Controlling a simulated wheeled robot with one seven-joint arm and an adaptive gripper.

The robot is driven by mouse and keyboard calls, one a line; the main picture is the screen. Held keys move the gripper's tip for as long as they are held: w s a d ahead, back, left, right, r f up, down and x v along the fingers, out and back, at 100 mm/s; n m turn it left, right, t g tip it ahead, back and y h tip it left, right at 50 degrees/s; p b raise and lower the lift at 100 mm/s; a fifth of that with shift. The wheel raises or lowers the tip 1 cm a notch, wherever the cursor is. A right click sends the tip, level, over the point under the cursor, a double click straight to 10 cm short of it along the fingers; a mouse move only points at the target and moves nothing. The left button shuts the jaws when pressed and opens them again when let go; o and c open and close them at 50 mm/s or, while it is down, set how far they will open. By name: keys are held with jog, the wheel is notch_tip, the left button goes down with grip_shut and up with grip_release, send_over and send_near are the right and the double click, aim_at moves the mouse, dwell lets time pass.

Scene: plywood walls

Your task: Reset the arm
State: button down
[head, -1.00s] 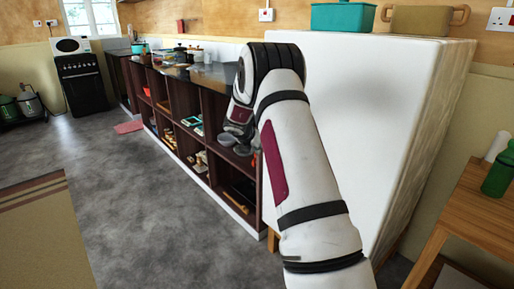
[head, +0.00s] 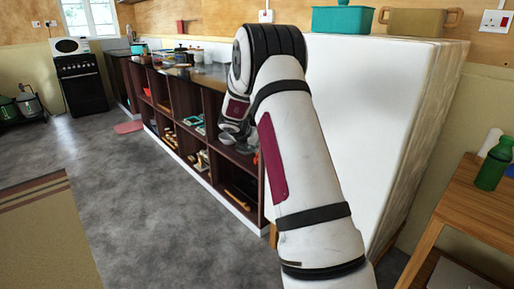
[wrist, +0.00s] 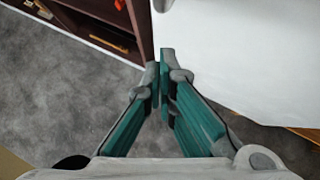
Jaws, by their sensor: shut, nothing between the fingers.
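My arm rises from the bottom right of the head view, bent at the elbow, with its far part folded down beyond it. My gripper (wrist: 160,80) shows in the wrist view with its two green-padded fingers together and nothing between them. It hangs over the grey floor, close to the white fridge-like block and the dark shelf unit in that view. In the head view the gripper is mostly hidden behind my arm.
The dark shelf unit (head: 192,108) runs along the wall, holding several small items. The white block (head: 362,110) stands right of my arm, with a teal box (head: 343,20) on top. A wooden table (head: 477,200) with a green bottle (head: 494,165) is at right. Floor at left is open.

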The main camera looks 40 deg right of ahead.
jog(key=v, duration=0.6)
jog(key=shift+p, duration=0.45)
